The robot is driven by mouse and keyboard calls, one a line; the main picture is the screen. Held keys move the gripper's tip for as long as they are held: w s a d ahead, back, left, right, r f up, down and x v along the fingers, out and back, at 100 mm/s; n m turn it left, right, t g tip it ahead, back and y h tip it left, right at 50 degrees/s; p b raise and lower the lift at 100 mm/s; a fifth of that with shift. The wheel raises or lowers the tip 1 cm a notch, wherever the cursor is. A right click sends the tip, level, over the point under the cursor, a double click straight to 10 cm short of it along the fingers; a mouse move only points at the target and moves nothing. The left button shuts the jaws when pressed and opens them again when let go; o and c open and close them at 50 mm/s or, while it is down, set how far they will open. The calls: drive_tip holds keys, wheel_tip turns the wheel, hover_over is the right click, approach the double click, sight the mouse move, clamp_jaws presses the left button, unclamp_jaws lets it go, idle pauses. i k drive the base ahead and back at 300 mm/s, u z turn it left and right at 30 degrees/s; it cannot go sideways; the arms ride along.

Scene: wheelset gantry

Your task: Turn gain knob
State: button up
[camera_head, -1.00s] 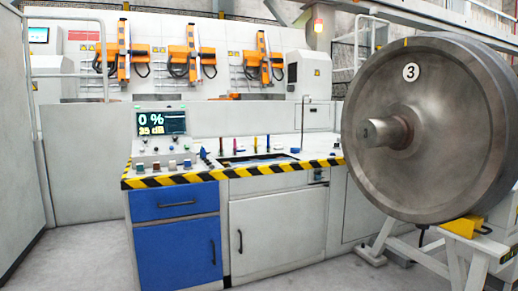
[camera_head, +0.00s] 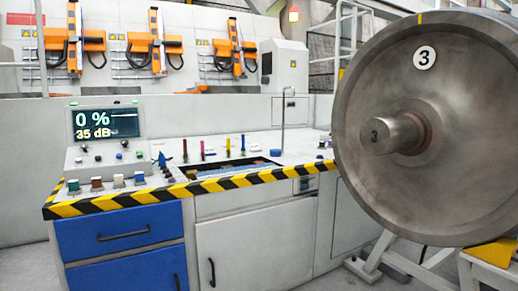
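A control console (camera_head: 75,164) with a dark screen (camera_head: 107,123) stands at the left. The screen reads "0 %" and "35 dB". No label is readable, so I cannot tell which one is the gain knob. My gripper is not in view.
A large steel wheel (camera_head: 440,150) marked 3 stands at the right on a white stand with a yellow block (camera_head: 494,252). A striped black and yellow edge (camera_head: 120,198) fronts the bench. Blue drawers (camera_head: 120,232) are below. Orange machines (camera_head: 152,42) stand behind. Little floor shows.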

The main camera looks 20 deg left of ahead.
sight(124, 144)
drive_tip(key=z, duration=0.1)
drive_tip(key=i, duration=1.5)
drive_tip(key=u, duration=1.2)
drive_tip(key=i, duration=0.45)
drive_tip(key=u, duration=0.5)
drive_tip(key=k, duration=1.1)
drive_tip(key=u, duration=1.4)
drive_tip(key=i, duration=1.85)
drive_tip(key=z, duration=0.25)
